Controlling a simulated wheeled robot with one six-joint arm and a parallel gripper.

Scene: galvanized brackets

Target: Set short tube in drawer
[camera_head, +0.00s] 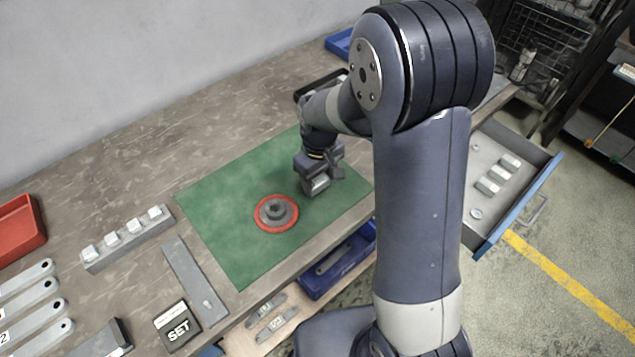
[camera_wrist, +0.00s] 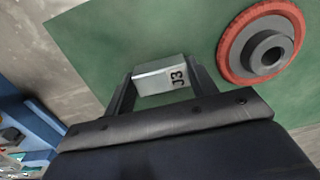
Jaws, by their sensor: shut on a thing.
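My gripper (camera_wrist: 164,88) is shut on a short tube (camera_wrist: 160,76), a small boxy silver piece marked J3. In the head view my gripper (camera_head: 318,180) holds the short tube (camera_head: 317,186) over the right part of the green mat; I cannot tell whether it touches the mat. The drawer (camera_head: 543,180) stands open at the right, with a grey inside and a blue front. My arm hides the drawer's left side.
A red ring (camera_head: 262,225) with a grey round part (camera_head: 277,211) lies on the green mat (camera_head: 225,200). A rail with several silver blocks (camera_head: 112,240), a flat bar (camera_head: 190,278) and a SET box (camera_head: 177,325) are to the left. A blue bin (camera_head: 318,286) sits below the bench edge.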

